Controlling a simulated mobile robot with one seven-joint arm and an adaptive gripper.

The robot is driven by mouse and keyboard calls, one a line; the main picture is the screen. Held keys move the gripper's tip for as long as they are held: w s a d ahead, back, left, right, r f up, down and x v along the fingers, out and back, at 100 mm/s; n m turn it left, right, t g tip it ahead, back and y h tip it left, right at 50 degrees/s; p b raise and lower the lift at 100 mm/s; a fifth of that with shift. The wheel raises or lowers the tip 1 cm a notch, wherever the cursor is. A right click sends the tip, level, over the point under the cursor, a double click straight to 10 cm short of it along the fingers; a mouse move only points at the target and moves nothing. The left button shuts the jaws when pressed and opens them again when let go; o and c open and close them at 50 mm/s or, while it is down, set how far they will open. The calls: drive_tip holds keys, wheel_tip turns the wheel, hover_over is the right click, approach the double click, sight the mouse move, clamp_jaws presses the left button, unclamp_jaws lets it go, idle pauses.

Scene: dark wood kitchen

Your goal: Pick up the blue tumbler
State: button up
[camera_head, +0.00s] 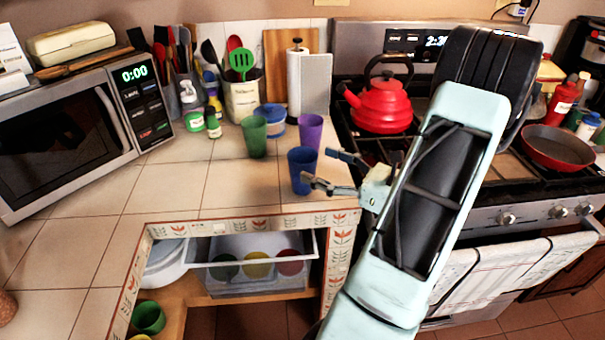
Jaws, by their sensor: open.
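The blue tumbler (301,168) stands upright on the tiled counter, near its front right corner. My gripper (324,167) comes in from the right and is open, its two fingers pointing left at the tumbler. One fingertip shows at the tumbler's upper right and the other at its lower right side. I cannot tell whether either finger touches it or how far around it they reach. A purple tumbler (311,129) stands just behind the blue one. A green tumbler (254,137) stands behind it to the left.
The tiled counter (170,190) is clear to the left, up to the microwave (75,130). A red kettle (381,106) sits on the stove to the right. A paper towel holder (308,84) and utensil holders stand at the back. Open shelves below hold several cups.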

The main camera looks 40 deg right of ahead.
sight(291, 155)
drive_tip(key=x, duration=0.5)
drive_tip(key=shift+w+f, duration=0.3)
drive_tip(key=shift+w, duration=0.05)
drive_tip(key=shift+c, duration=0.4)
drive_tip(key=c, duration=1.2)
